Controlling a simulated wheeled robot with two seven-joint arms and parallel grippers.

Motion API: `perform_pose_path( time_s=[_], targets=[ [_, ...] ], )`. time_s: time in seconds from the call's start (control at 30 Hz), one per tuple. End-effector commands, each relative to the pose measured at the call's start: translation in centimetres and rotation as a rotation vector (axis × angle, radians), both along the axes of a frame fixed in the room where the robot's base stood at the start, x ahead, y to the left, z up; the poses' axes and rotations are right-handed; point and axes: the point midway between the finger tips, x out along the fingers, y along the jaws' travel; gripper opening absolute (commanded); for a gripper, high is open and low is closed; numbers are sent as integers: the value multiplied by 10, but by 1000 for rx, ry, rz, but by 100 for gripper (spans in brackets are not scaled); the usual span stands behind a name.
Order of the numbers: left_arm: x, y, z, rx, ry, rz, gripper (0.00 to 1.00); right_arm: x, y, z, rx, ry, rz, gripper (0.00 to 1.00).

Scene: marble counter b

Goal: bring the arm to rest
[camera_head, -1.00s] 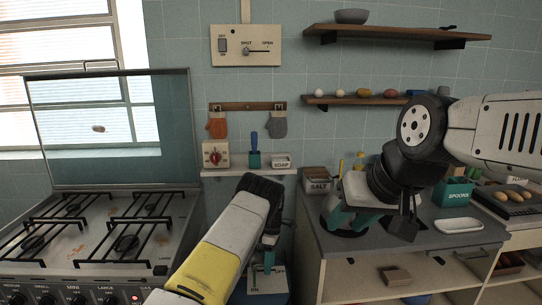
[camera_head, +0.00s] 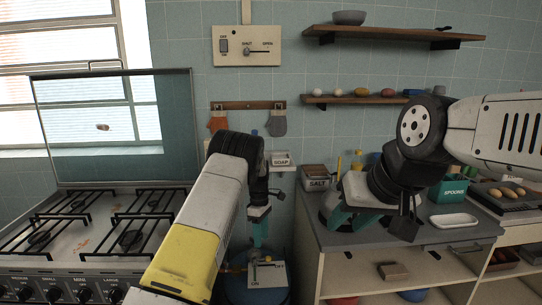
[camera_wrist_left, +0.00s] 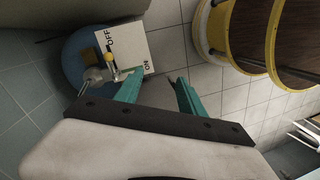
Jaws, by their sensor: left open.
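My left arm reaches in from the bottom of the head view, with its white and yellow forearm bent down at the black wrist. My left gripper (camera_head: 259,232) points down in the gap between stove and counter; it also shows in the left wrist view (camera_wrist_left: 155,84), its teal fingers apart with nothing between them. My right gripper (camera_head: 350,217) hangs over the grey counter at the right, partly hidden by its own wrist, so its opening is unclear.
A blue gas bottle (camera_head: 240,291) with a valve and an ON/OFF plate (camera_head: 268,274) stands below the left gripper. The stove (camera_head: 100,240) is at the left, the grey counter (camera_head: 420,240) at the right. A salt box (camera_head: 316,178) stands near the right gripper.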

Motion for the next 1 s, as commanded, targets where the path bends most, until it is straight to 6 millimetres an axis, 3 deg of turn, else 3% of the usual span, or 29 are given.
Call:
perform_pose_path(
  time_s=[0.13,0.27,0.5,0.8,1.0],
  targets=[
    [-7,17,65,-61,-65,-70,47,0,0,0,0,0,0,36],
    [-25,34,128,-119,-140,-168,47,0,0,0,0,0,0,36],
    [-83,62,226,-185,-295,-379,47,0,0,0,0,0,0,36],
    [-184,87,308,-178,-504,-684,47,0,0,0,0,0,0,36],
    [-259,97,332,-109,-632,-902,47,0,0,0,0,0,0,36]
  ],
)
